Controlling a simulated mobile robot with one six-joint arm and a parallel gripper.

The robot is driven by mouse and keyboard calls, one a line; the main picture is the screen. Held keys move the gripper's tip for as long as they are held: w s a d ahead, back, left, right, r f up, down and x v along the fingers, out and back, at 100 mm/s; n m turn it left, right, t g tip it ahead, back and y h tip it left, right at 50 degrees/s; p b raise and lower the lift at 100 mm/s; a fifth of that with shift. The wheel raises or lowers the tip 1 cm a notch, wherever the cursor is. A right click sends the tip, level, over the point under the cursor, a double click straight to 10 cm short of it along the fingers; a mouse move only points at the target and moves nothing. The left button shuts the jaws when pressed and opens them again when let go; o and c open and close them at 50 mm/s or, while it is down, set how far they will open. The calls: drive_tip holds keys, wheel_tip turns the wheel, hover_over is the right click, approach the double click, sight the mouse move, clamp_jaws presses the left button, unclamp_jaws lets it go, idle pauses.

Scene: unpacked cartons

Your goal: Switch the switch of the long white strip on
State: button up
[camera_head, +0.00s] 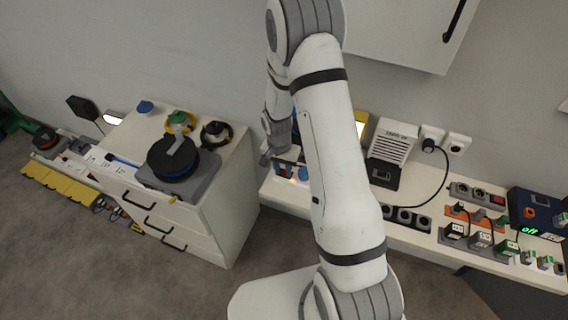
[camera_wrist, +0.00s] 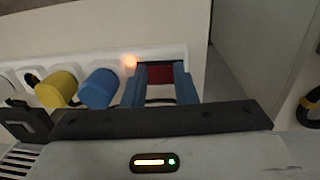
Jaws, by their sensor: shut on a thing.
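The long white strip (camera_wrist: 105,60) runs across the upper part of the wrist view, with a red switch (camera_wrist: 160,75) at its right end. An orange light (camera_wrist: 130,62) glows on the strip just left of the switch. My gripper (camera_wrist: 160,84) has its two blue fingers on either side of the red switch and is shut on it. A blue plug (camera_wrist: 98,89) and a yellow plug (camera_wrist: 56,90) sit in the strip's sockets. In the head view my gripper (camera_head: 281,167) is down at the left end of the bench, and my arm hides most of the strip.
A drawer cabinet (camera_head: 215,205) with a cable reel (camera_head: 173,158) on top stands left of the bench, across a narrow gap. A white-topped device (camera_head: 393,142), a black cable, other socket strips (camera_head: 480,193) and a blue box (camera_head: 537,210) occupy the bench's right part.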

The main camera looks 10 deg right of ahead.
drive_tip(key=shift+a, duration=0.1)
drive_tip(key=shift+h, duration=0.3)
drive_tip(key=o, duration=0.7)
wheel_tip(320, 180, up, 8)
drive_tip(key=b, duration=0.1)
drive_tip(key=shift+w+a+f+b, duration=0.15)
drive_tip(key=shift+w+a+b, duration=0.2)
drive_tip(key=shift+a, duration=0.1)
drive_tip(key=s+d+r+n+t, duration=0.1)
drive_tip(key=s+r+n, duration=0.1)
drive_tip(key=s+r, duration=0.45)
drive_tip(key=s+r+n+t, duration=0.1)
drive_tip(key=s+r, duration=0.2)
drive_tip(key=r, duration=0.7)
drive_tip(key=s+r+n+t+y, duration=0.1)
drive_tip(key=s+r+n, duration=0.3)
drive_tip(key=s, duration=0.8)
wheel_tip(320, 180, up, 2)
drive_tip(key=shift+s+d+r+t, duration=0.15)
drive_tip(key=shift+s+r+t, duration=0.05)
drive_tip(key=shift+s+t, duration=0.25)
